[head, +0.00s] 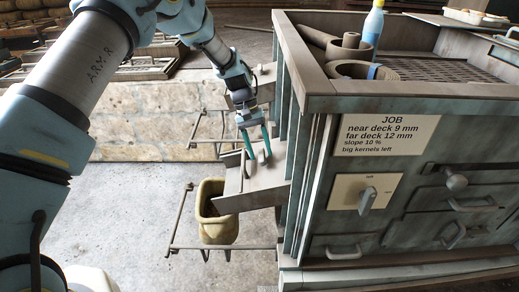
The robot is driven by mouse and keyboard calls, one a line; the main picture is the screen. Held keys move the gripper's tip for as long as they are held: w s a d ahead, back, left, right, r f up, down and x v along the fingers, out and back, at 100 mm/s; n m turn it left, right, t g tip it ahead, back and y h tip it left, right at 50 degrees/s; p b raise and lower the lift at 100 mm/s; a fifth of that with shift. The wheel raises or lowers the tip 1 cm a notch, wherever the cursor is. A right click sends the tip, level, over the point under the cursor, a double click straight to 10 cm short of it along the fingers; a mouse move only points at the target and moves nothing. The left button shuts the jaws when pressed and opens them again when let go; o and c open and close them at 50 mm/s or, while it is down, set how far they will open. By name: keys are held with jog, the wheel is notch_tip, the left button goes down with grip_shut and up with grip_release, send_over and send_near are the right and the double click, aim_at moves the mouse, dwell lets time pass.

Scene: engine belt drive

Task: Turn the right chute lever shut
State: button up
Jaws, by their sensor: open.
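My gripper (259,156) is open, with its two teal fingers apart and pointing down over the near metal chute (258,188) on the machine's left side. The fingertips are at the upper part of this chute, where the lever would be. I cannot make out the lever clearly, as it is small and partly hidden by the fingers; whether they touch it, I cannot tell. The chute slopes down to the left, its lower end over a yellowish bin (218,230).
The bin hangs at a metal rail frame (190,247). The machine's front has a job sign (384,136), a switch plate (348,190) and drawer handles. Stone floor left of the bin is clear.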

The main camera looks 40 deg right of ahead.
jog(key=b+v, duration=0.2)
jog(key=v, duration=0.8)
jog(key=shift+w+r, duration=0.2)
jog(key=shift+r, duration=0.15)
jog(key=w+a+r+n+t, duration=0.2)
jog(key=w+a, duration=0.2)
jog(key=a, duration=0.8)
jog(key=w+a+r+n+t, duration=0.15)
jog(key=w+a, duration=0.35)
jog(key=a, duration=0.7)
jog(key=s+a+n+t, duration=0.1)
jog(key=s+a, duration=0.4)
jog(key=a, duration=0.7)
jog(key=s+a+n+t, duration=0.1)
jog(key=s+a, duration=0.4)
jog(key=a, duration=0.8)
jog(key=shift+n, duration=0.85)
